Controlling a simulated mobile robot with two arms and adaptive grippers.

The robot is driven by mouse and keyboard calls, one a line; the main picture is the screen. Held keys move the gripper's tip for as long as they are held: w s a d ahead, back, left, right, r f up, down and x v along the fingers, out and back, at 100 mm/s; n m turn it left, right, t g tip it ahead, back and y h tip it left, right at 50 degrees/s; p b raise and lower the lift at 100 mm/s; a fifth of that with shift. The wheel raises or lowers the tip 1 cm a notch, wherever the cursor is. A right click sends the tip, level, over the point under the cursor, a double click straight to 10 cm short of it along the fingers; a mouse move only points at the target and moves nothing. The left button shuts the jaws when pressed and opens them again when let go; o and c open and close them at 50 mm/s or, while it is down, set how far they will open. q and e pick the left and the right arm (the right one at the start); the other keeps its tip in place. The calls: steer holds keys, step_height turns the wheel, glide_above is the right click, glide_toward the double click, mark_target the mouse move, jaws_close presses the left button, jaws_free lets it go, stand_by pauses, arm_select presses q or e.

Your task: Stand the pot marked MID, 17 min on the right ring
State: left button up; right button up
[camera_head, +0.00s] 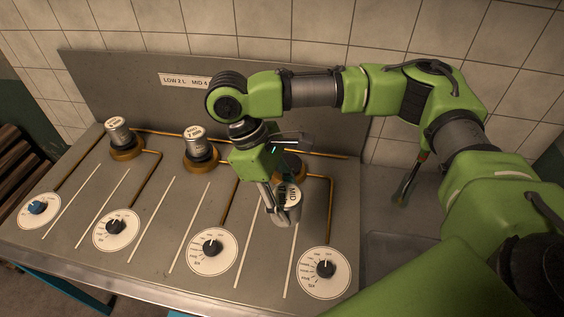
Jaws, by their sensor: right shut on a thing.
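My right gripper (277,190) is shut on a small metal pot (289,213). The pot's top label reads MID; the minutes are too small to read. The pot is in front of the right ring (318,184), apart from it, over the bench; its height is hard to tell. The gripper and arm partly hide this ring. A second pot (195,141) stands on the middle ring (201,165), and a third pot (118,133) stands on the left ring (126,153). My left gripper is not in view.
Several dials line the front of the metal bench (150,265), including a blue-knobbed one (38,209) and the rightmost one (325,271). Brass pipes run to the rings. A back panel carries a partly hidden sign (184,81). My right arm covers much of the right side.

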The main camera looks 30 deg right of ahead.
steer(key=shift+w+a+n+t+h, duration=0.1)
steer(key=shift+w+n+t+h, duration=0.3)
steer(key=shift+n, duration=0.8)
steer(key=n, duration=0.1)
steer(key=w+n+t, duration=0.1)
steer(key=n, duration=0.1)
steer(key=shift+w+d+n, duration=0.2)
steer(key=shift+w+n, duration=0.1)
steer(key=shift+n, duration=0.1)
steer(key=w+d+r+n+t+y+p, duration=0.3)
steer(key=w+n+t, duration=0.4)
steer(key=n, duration=1.1)
steer(key=shift+g, duration=0.6)
steer(key=w+d+f+p, duration=0.1)
steer(key=w+d+f, duration=0.1)
steer(key=w+f, duration=0.1)
steer(key=w+d+f, duration=0.3)
steer(key=w, duration=0.2)
steer(key=w+d+f+p, duration=0.1)
steer(key=w+d+f, duration=0.2)
steer(key=w, duration=0.1)
steer(key=shift+w+d+f+p, duration=0.1)
steer(key=shift+p, duration=0.2)
steer(key=shift+w+d+f+p, duration=0.15)
steer(key=shift+f+p, duration=0.15)
steer(key=shift+f, duration=1.45)
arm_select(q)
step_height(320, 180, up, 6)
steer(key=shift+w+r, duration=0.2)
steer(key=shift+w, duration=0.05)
